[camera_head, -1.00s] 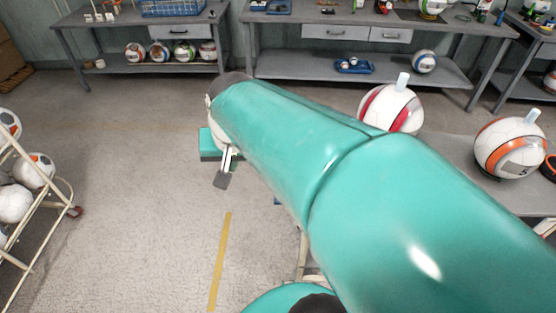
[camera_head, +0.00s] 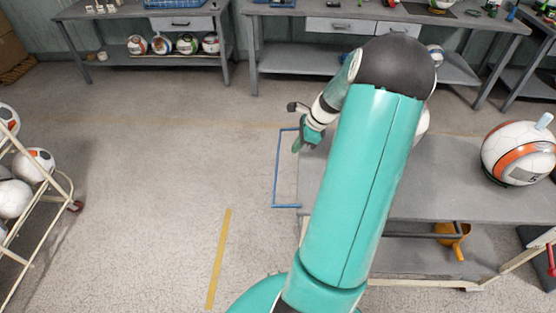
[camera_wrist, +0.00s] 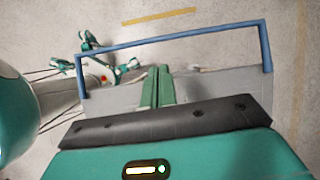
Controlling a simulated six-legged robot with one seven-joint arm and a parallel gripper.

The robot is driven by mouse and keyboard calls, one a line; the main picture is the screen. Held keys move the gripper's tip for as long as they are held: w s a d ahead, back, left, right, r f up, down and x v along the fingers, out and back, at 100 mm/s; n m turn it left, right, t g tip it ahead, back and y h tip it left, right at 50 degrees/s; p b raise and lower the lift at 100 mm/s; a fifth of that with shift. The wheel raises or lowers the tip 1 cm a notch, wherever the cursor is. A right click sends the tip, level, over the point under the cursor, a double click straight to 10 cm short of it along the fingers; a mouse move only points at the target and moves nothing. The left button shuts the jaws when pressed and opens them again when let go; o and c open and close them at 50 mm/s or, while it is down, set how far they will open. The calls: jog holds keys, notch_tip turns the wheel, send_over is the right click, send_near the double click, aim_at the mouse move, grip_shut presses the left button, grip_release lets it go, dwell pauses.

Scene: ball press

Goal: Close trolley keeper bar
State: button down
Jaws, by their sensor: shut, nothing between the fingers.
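The blue keeper bar (camera_head: 275,180) is a thin U-shaped frame sticking out from the left end of the grey-topped trolley (camera_head: 445,185) in the head view. In the wrist view the bar (camera_wrist: 175,36) spans the top, beyond the grey trolley surface (camera_wrist: 205,88). My gripper (camera_head: 297,147) is shut and empty, near the bar's far corner in the head view. In the wrist view its green fingers (camera_wrist: 158,75) are together, inside the bar's outline and apart from its long side. My arm hides part of the trolley.
An orange-and-white ball (camera_head: 518,152) sits on the trolley's right part; another white ball (camera_head: 422,124) is mostly behind my arm. An orange funnel (camera_head: 455,238) is on the lower shelf. A ball rack (camera_head: 40,205) stands at left. The floor left of the bar is clear.

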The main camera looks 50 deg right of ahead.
aim_at(277, 163)
jog(key=x, duration=1)
jog(key=shift+d+f, duration=0.2)
jog(key=shift+f, duration=0.05)
jog(key=shift+s+r+t+y, duration=0.1)
jog(key=shift+r+t+y, duration=0.35)
jog(key=shift+t+y, duration=0.2)
jog(key=t+y, duration=0.1)
jog(key=r+t+y, duration=0.1)
jog(key=shift+s+d+r+t, duration=0.1)
jog(key=shift+r+t, duration=0.15)
jog(key=shift+t, duration=0.1)
jog(key=shift+s+d+r, duration=0.2)
jog(key=shift+r, duration=0.45)
jog(key=shift+s+d+r, duration=0.15)
jog(key=shift+s+r, duration=0.1)
jog(key=shift+r, duration=0.35)
jog(key=shift+r, duration=0.1)
dwell(0.7)
